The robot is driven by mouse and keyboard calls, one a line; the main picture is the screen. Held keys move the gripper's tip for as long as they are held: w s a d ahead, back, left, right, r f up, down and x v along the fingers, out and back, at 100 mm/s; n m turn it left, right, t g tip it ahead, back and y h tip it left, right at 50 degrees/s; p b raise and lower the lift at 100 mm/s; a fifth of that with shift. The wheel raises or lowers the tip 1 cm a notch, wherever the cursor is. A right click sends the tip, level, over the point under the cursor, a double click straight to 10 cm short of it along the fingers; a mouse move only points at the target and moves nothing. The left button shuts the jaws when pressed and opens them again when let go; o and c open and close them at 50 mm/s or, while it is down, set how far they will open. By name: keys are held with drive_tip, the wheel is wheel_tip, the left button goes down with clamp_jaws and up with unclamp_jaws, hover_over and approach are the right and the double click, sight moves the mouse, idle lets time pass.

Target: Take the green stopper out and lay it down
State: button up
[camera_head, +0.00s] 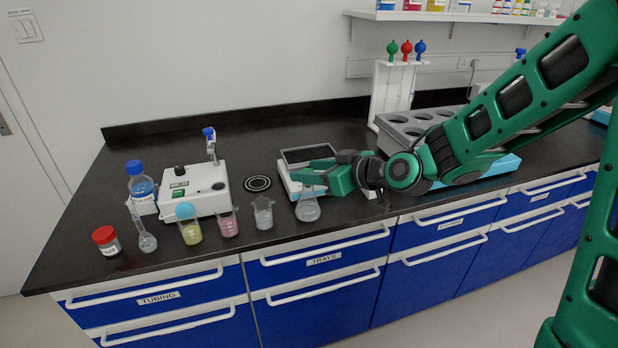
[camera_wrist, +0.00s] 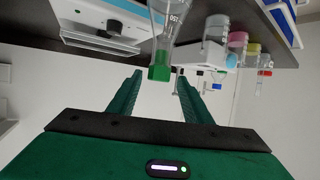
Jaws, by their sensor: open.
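A clear conical flask (camera_head: 308,209) stands near the bench's front edge. In the wrist view the flask (camera_wrist: 171,22) appears upside down, with the green stopper (camera_wrist: 160,72) in its neck. My gripper (camera_head: 303,174) is at the flask's mouth, reaching in from the right. In the wrist view my gripper (camera_wrist: 159,80) has its fingers apart, with the stopper between or just beyond the fingertips. I cannot tell whether either finger touches it. In the head view the stopper is hidden or blends with my green fingers.
Left of the flask stand several beakers, including a clear one (camera_head: 263,213) and a pink one (camera_head: 228,223). A balance (camera_head: 297,157) is behind my gripper. A grey rack (camera_head: 410,124) stands right. Dark bench (camera_head: 335,225) is bare at front right of the flask.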

drive_tip(key=x, duration=0.6)
drive_tip(key=shift+d+f, duration=0.25)
drive_tip(key=shift+f, duration=0.05)
drive_tip(key=shift+c, duration=0.7)
drive_tip(key=c, duration=1)
